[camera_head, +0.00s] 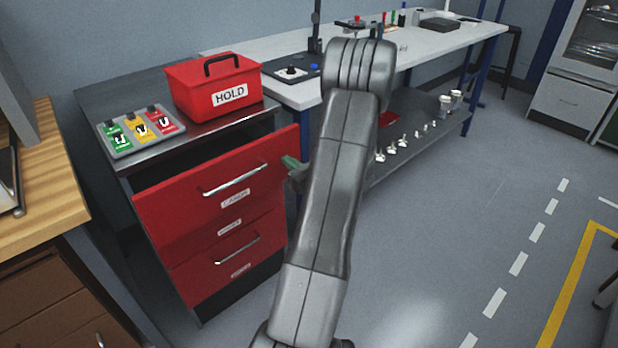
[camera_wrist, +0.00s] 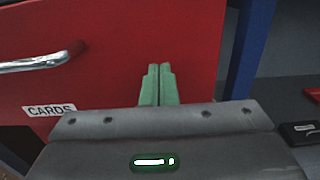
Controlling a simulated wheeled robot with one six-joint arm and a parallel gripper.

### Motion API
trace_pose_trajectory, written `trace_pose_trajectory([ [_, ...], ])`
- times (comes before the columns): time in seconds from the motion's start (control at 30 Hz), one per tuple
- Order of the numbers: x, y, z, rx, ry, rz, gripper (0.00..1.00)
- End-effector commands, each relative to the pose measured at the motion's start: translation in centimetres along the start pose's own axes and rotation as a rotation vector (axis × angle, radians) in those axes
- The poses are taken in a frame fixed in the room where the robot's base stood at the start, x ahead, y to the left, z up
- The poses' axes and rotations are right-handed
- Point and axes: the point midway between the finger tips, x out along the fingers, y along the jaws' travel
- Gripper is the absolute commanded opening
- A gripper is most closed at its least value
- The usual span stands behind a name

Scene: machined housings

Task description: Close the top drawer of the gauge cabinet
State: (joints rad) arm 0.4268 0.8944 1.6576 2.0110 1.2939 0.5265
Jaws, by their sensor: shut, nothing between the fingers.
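The gauge cabinet has a dark top (camera_head: 95,98) and red drawer fronts. Its top drawer (camera_head: 170,205), labelled CARDS with a silver bar handle (camera_head: 235,181), stands out from the body, with a dark gap above its front. The lower red drawer (camera_head: 195,275) sits further back. My gripper (camera_head: 290,162) is at the right part of the top drawer's front, partly hidden by my arm. In the wrist view its green fingers (camera_wrist: 158,82) are shut together and empty, pointing at the red front (camera_wrist: 120,40), right of the handle (camera_wrist: 40,62). I cannot tell whether they touch it.
A red HOLD box (camera_head: 200,97) and a tray of green, yellow and red tags (camera_head: 125,145) sit on the cabinet. A white workbench (camera_head: 290,92) stands behind to the right, a wooden desk (camera_head: 55,180) at left.

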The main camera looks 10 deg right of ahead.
Motion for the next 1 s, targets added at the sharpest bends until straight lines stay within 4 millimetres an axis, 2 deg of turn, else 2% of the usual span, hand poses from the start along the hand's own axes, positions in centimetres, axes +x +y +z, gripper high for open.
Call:
trace_pose_trajectory([
  [0.03, 1.4, 0.1, -0.2, -0.001, -0.001, 0.004, 0.0],
  [0.2, 5.4, 0.1, -0.2, -0.001, 0.0, 0.004, 0.0],
  [0.4, 8.7, 0.0, -0.2, 0.0, 0.0, 0.002, 0.0],
  [0.63, 10.6, 0.0, -0.1, 0.0, 0.0, -0.001, 0.0],
  [1.0, 11.2, -0.1, 0.2, 0.0, -0.004, -0.001, 0.0],
])
